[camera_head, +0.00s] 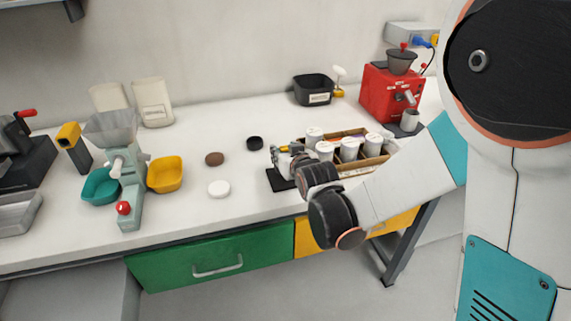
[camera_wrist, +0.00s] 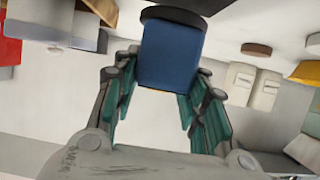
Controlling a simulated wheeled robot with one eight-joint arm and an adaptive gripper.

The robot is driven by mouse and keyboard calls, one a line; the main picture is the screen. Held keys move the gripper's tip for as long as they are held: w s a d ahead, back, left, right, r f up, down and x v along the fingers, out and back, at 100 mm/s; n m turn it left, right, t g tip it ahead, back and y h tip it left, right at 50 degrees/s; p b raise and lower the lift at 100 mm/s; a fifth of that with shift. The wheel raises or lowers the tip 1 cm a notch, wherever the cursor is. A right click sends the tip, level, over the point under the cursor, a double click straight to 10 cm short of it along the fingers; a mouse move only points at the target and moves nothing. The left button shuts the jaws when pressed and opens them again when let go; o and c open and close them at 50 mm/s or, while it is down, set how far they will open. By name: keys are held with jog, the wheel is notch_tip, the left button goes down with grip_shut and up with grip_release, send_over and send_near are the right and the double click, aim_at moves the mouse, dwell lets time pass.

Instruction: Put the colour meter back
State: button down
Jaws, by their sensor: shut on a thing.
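My gripper (camera_head: 284,156) is at the left end of the wooden crate, low above a flat black pad (camera_head: 279,181) on the bench. In the wrist view its teal-padded fingers are shut on a blue block-shaped body with a dark end, which looks like the colour meter (camera_wrist: 170,55). In the head view the held thing is mostly hidden by my gripper and wrist. I cannot tell whether it touches the pad.
A wooden crate (camera_head: 376,160) of white-lidded jars stands close right of my gripper. A red grinder (camera_head: 388,95) and black bin (camera_head: 313,88) stand behind. Left are a brown disc (camera_head: 214,159), white disc (camera_head: 219,189) and yellow bowl (camera_head: 165,174). The front middle is clear.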

notch_tip(320, 180, down, 3)
jog(key=shift+r+b, duration=0.2)
jog(key=shift+b, duration=0.4)
jog(key=shift+r, duration=0.1)
jog(key=c, duration=1)
grip_release()
jog(key=shift+o, duration=0.2)
jog(key=p+v, duration=0.4)
jog(key=v, duration=0.8)
